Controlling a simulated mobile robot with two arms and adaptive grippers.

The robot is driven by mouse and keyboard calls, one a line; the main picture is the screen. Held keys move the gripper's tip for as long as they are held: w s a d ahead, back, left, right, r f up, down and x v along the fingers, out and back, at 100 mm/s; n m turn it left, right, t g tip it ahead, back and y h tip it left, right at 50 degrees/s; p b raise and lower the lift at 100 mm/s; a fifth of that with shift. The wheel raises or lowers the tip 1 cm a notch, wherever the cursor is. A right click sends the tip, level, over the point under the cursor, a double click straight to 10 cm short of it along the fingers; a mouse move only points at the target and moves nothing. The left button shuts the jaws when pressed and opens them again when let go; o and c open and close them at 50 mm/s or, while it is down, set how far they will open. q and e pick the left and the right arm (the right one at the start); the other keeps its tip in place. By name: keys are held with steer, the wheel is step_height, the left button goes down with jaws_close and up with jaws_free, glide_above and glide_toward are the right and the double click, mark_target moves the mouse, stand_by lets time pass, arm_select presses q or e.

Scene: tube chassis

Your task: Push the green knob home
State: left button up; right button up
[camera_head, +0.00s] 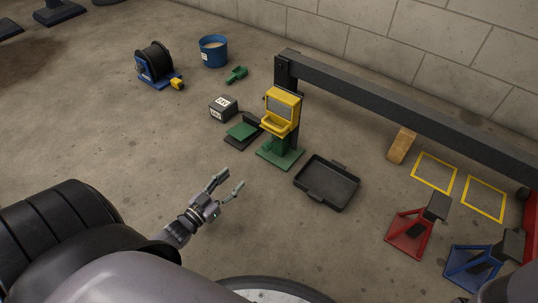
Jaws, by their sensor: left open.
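A yellow-topped device (284,96) stands upright on a green base (282,155), in front of a dark post. A small green part shows low on the device, but it is too small to tell whether it is a knob or how far in it sits. I cannot pick out a green knob for certain. My left gripper (231,181) is open and empty, its fingers spread. It is nearer to me than the device, to its lower left, and apart from it. My right gripper is not in view.
A black tray (350,195) lies right of the device. A green-topped black item (243,130) and a labelled box (223,108) lie left. A dark beam (400,108) runs behind. Red (407,236) and blue (468,268) stands are at right. Floor between gripper and device is clear.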

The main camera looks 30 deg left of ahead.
mark_target(264, 148)
arm_select(q)
steer(key=w+b, duration=0.3)
steer(key=w, duration=0.2)
steer(key=w+b, duration=0.3)
steer(key=w, duration=0.2)
steer(key=w+d+b, duration=0.1)
steer(key=w+b, duration=0.1)
steer(key=w, duration=0.3)
steer(key=shift+w+d+f+b, duration=0.1)
steer(key=shift+w+b, duration=0.2)
steer(key=shift+b, duration=0.1)
steer(key=shift+w, duration=0.65)
steer(key=shift+c, duration=0.2)
jaws_close()
